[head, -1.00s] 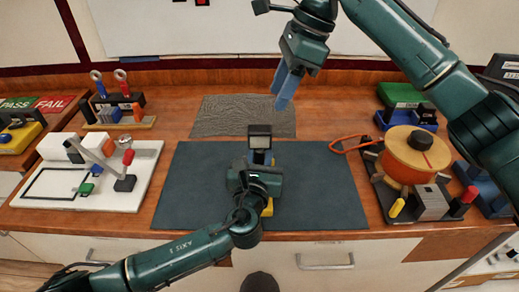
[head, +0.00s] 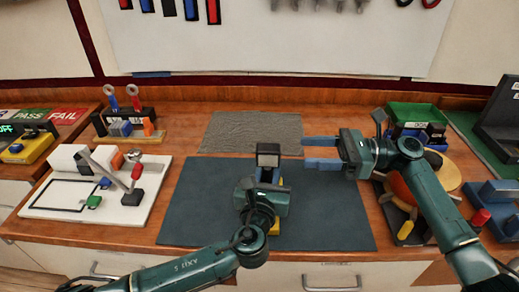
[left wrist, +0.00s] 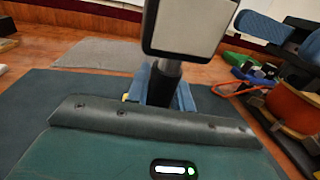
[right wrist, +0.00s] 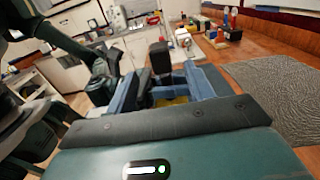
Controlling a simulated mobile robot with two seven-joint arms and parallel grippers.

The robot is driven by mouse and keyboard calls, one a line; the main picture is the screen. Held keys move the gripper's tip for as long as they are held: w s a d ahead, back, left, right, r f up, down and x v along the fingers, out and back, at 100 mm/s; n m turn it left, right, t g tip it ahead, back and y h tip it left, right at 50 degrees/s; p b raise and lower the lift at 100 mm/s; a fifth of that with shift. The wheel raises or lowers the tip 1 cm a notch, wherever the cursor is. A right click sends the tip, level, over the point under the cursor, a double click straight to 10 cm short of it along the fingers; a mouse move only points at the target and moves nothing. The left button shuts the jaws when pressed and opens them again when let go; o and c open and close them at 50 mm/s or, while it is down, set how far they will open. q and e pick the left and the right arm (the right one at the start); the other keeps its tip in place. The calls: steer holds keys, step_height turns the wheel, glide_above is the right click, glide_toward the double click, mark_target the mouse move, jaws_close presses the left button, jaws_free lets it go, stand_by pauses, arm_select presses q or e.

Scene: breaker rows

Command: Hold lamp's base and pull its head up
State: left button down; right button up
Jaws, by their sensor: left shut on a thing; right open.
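The lamp stands on the dark mat (head: 330,215), with a dark square head (head: 268,150) and a yellow base (head: 275,226) partly hidden by my left gripper. My left gripper (head: 267,176) is shut on the lamp's lower part. In the left wrist view its blue fingers flank the dark post (left wrist: 163,85), below the pale-faced head (left wrist: 188,27). My right gripper (head: 318,152) is open and empty, right of the lamp head, its blue fingers pointing left. In the right wrist view the lamp head (right wrist: 160,57) appears between the fingers, some way ahead.
A white board with levers (head: 60,200) lies to the left. An orange reel (head: 402,188) on a stand is at right, partly behind my right arm. A green bin (head: 412,113) stands behind it. A grey textured mat (head: 250,132) lies free behind the lamp.

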mark_target(259, 151)
steer(key=a, duration=1.1)
steer(key=shift+a, duration=0.35)
steer(key=shift+c, duration=0.3)
jaws_close()
